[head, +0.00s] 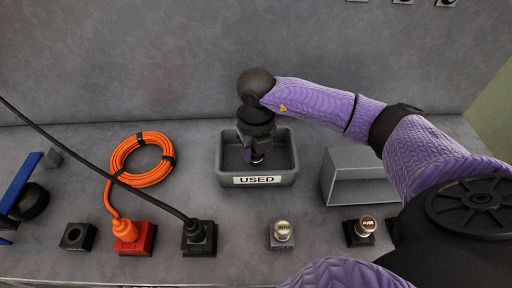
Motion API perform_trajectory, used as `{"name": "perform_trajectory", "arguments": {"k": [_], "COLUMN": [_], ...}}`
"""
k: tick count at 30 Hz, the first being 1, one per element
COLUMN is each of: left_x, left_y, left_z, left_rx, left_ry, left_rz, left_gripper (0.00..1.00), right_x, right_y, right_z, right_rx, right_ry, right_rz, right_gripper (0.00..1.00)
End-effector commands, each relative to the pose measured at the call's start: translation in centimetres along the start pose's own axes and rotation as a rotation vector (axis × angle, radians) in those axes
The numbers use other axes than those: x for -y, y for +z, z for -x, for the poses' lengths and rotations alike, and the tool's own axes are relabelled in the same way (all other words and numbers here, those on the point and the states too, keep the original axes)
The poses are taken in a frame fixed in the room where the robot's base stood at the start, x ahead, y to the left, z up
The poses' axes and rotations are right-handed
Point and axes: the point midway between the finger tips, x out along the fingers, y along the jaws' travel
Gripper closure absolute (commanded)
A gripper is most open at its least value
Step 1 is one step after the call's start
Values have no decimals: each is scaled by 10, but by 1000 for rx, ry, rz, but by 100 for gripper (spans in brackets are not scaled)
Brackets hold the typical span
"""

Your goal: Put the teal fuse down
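My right gripper (254,153) points straight down inside the grey bin labelled USED (287,176). A small piece of the teal fuse (257,158) with a pale shiny end shows between its fingertips, and the gripper looks shut on it. The fingers and wrist hide most of the fuse. I cannot tell whether its lower end touches the bin floor. My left gripper is not in view.
An orange coiled cable (142,182) and its plug in a red socket (134,241) lie left of the bin. A black plug sits in a socket (200,239). Two capped fuse holders (282,234) (361,231) stand in front; a grey open box (358,181) is right.

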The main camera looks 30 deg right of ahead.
Motion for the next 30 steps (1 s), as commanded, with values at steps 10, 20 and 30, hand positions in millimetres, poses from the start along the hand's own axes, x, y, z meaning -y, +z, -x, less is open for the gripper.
{"name": "perform_trajectory", "arguments": {"k": [10, 20, 30], "left_x": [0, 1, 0], "left_y": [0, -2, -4], "left_z": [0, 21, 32], "left_rx": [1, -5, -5], "left_ry": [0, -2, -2], "left_rz": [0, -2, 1], "left_gripper": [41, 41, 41], "right_x": [0, 0, 0], "right_y": [0, 1, 0], "right_z": [1, 62, 130], "right_rx": [0, 7, 2], "right_ry": [0, 1, 1], "right_rz": [0, 0, 0], "right_gripper": [25, 25, 25]}}
